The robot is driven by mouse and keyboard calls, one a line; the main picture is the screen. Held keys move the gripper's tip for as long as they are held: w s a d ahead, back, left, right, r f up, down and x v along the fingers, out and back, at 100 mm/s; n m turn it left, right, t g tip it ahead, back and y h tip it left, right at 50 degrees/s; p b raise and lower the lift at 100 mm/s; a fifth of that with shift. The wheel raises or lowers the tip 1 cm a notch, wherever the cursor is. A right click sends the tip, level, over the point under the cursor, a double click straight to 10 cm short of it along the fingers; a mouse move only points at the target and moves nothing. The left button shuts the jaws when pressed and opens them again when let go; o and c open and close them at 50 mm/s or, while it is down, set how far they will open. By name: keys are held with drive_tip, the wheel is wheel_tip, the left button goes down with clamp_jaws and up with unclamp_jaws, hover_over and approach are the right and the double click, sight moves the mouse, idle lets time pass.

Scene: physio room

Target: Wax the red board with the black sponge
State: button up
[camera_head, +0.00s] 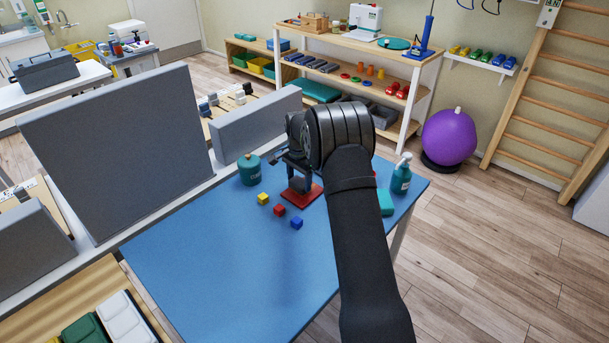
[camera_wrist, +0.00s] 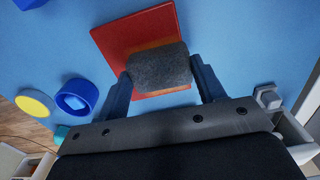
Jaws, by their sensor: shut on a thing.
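The red board (camera_head: 311,193) lies flat on the blue table (camera_head: 200,262), near its far edge. In the wrist view the red board (camera_wrist: 124,38) shows beyond and around the black sponge (camera_wrist: 159,66). The sponge is a dark grey, rough block between the two fingers of my gripper (camera_wrist: 160,78), which is shut on it. The sponge overlaps the board in the wrist view; whether it touches the surface I cannot tell. In the head view my gripper (camera_head: 298,184) is over the board, and my arm hides part of the board and the sponge.
Yellow (camera_head: 263,198), red (camera_head: 280,210) and blue (camera_head: 296,222) cubes lie just in front of the board. A teal jar (camera_head: 249,169) stands left of it. A teal spray bottle (camera_head: 401,175) and a teal block (camera_head: 385,202) are at the right. The table's front left is clear.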

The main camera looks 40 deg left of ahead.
drive_tip(key=shift+s, duration=2.8)
drive_tip(key=shift+s+d, duration=0.15)
drive_tip(key=shift+d, duration=0.8)
drive_tip(key=shift+w+a, duration=0.1)
drive_tip(key=shift+w, duration=5.65)
drive_tip(key=shift+w+d+r, duration=0.1)
drive_tip(key=shift+d, duration=0.7)
drive_tip(key=shift+s, duration=5.9)
wheel_tip(320, 180, up, 8)
drive_tip(key=shift+w+d, duration=0.1)
